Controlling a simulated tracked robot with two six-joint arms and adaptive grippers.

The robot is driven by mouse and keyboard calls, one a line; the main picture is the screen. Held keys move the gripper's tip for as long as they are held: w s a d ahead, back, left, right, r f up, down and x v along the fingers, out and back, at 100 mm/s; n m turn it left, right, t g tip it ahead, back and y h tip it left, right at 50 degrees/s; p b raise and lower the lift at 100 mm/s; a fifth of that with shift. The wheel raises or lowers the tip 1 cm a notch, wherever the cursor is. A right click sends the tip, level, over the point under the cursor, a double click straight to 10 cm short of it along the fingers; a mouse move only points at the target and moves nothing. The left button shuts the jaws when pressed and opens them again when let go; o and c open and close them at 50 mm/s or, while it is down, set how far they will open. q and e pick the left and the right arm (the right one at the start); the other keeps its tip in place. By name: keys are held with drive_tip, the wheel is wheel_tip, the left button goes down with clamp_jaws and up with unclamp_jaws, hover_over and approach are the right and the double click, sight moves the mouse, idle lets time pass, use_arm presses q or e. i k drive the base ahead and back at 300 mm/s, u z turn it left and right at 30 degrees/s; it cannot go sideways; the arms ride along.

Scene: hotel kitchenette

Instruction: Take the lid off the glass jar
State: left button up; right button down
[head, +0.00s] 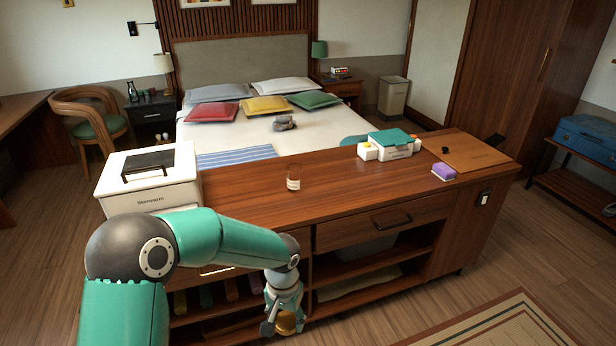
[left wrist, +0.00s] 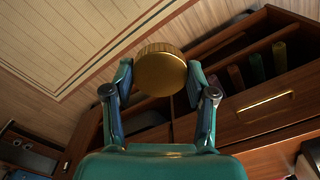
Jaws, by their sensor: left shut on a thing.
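The glass jar (head: 293,178) stands upright on the wooden counter (head: 240,190), near its middle, with no lid on its top. My left gripper (head: 283,322) is in front of the counter and below its top, well apart from the jar. It is shut on the round golden lid (head: 287,322). In the left wrist view the lid (left wrist: 160,72) sits between the two fingers of my left gripper (left wrist: 160,75), its ribbed side toward the fingers. My right gripper is in neither view.
A white box-like appliance (head: 150,198) stands at the counter's left end. A white and teal container (head: 390,146), a purple sponge (head: 444,172) and a wooden board (head: 468,153) are at the right. Counter space around the jar is clear. Open shelves (head: 370,270) lie below.

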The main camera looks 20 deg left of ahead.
sight(295, 171)
drive_tip(key=u, duration=0.15)
drive_tip(key=i, duration=1)
